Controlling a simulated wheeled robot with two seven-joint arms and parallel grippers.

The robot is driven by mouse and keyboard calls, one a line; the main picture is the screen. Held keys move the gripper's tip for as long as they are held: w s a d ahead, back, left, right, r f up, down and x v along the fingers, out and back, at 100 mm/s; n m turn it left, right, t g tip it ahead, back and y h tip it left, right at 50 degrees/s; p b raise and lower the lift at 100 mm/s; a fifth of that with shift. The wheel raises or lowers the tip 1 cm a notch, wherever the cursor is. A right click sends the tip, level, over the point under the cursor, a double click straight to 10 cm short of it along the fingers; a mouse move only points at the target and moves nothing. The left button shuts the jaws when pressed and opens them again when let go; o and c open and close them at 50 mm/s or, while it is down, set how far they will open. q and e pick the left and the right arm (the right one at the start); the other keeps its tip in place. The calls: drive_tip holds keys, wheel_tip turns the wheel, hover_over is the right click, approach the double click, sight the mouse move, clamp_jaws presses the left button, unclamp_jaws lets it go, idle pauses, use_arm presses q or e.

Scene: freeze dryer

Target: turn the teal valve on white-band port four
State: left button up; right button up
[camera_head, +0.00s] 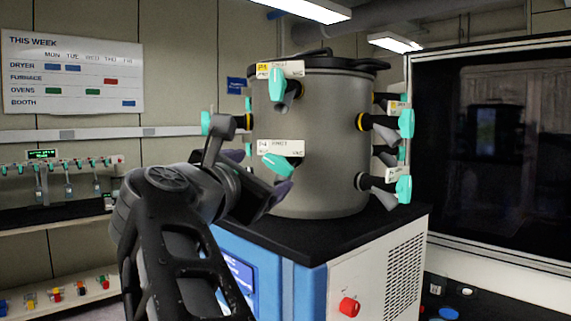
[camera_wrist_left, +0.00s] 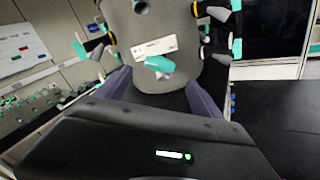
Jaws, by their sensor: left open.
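A grey steel drum (camera_head: 325,150) carries several ports with teal valves. The lower front port has a white label (camera_head: 281,147) whose small text looks like P4. Its teal valve (camera_head: 278,164) sits just below that label, its handle slanting down to the right. My left gripper (camera_head: 258,175) is open and empty, just in front of and below this valve. In the left wrist view the valve (camera_wrist_left: 159,64) lies beyond the gap between the two spread fingers (camera_wrist_left: 160,92), apart from them. The port's body behind the handle is mostly hidden. My right gripper is not in view.
A second teal valve (camera_head: 276,84) with a yellow-marked label is straight above. More valves project at the left (camera_head: 207,123) and right (camera_head: 405,124). The drum stands on a black-topped cabinet (camera_head: 390,225) with a red knob (camera_head: 349,306). A dark glass-fronted unit (camera_head: 490,130) is at right.

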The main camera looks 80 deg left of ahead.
sight(277, 166)
use_arm(q)
drive_tip(key=p+x, duration=0.1)
drive_tip(key=x, duration=0.6)
drive_tip(key=shift+w+a+r, duration=0.1)
drive_tip(key=shift+a, duration=0.05)
idle(0.3)
drive_tip(key=shift+c, duration=0.4)
drive_tip(key=c, duration=1.3)
